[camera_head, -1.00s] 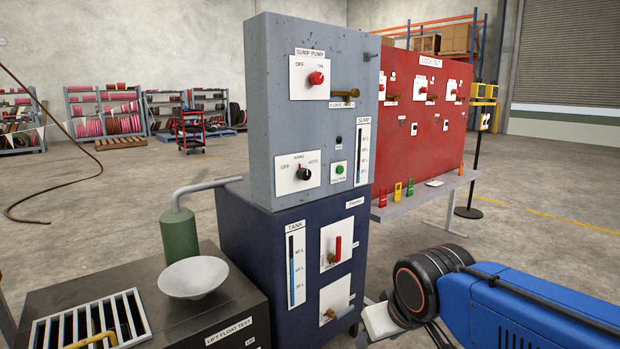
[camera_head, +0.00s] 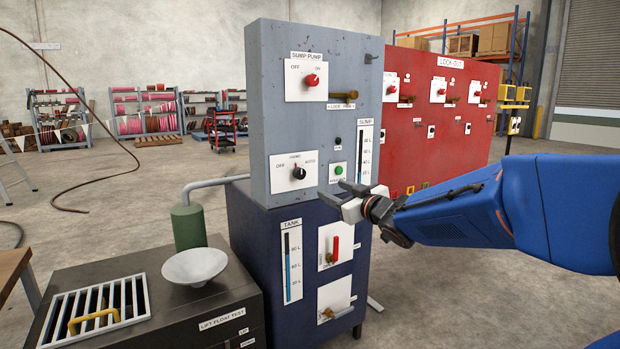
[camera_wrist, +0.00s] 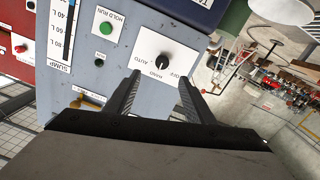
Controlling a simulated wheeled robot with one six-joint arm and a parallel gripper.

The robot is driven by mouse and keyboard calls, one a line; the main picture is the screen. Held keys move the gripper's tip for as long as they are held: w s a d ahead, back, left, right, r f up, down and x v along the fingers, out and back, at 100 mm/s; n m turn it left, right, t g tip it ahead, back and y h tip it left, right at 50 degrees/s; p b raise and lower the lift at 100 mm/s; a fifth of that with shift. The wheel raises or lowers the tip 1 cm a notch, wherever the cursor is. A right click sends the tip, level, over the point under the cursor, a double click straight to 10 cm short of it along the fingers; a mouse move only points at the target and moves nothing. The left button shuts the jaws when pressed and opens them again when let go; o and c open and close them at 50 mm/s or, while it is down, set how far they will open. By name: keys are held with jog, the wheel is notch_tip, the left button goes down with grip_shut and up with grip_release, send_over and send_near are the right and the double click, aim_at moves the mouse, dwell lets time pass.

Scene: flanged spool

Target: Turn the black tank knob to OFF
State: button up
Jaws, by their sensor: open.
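The black knob (camera_head: 299,173) sits on a white plate marked OFF, HAND and AUTO, low on the grey panel (camera_head: 262,110). OFF is at the plate's left, HAND on top, AUTO at the right. The knob's pointer is too small to read surely. My gripper (camera_head: 339,193) is open and empty, right of the knob and in front of the panel's lower right corner. In the wrist view the knob (camera_wrist: 162,62) shows just beyond and between the two open fingers (camera_wrist: 160,80), apart from them.
A green HOLD RUN button (camera_head: 338,170) is right of the knob. A red SUMP PUMP knob (camera_head: 311,80) and a brass lock piece (camera_head: 343,95) are above. The navy tank cabinet (camera_head: 262,240) below carries a red-handled valve (camera_head: 336,248). A bowl (camera_head: 195,266) stands left.

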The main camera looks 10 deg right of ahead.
jog(key=y, duration=0.1)
send_near(302, 175)
jog(key=shift+n, duration=0.3)
jog(key=x, duration=0.9)
jog(key=shift+w+a, duration=0.1)
jog(key=shift+w, duration=0.2)
jog(key=shift+c, duration=0.3)
jog(key=c, duration=1)
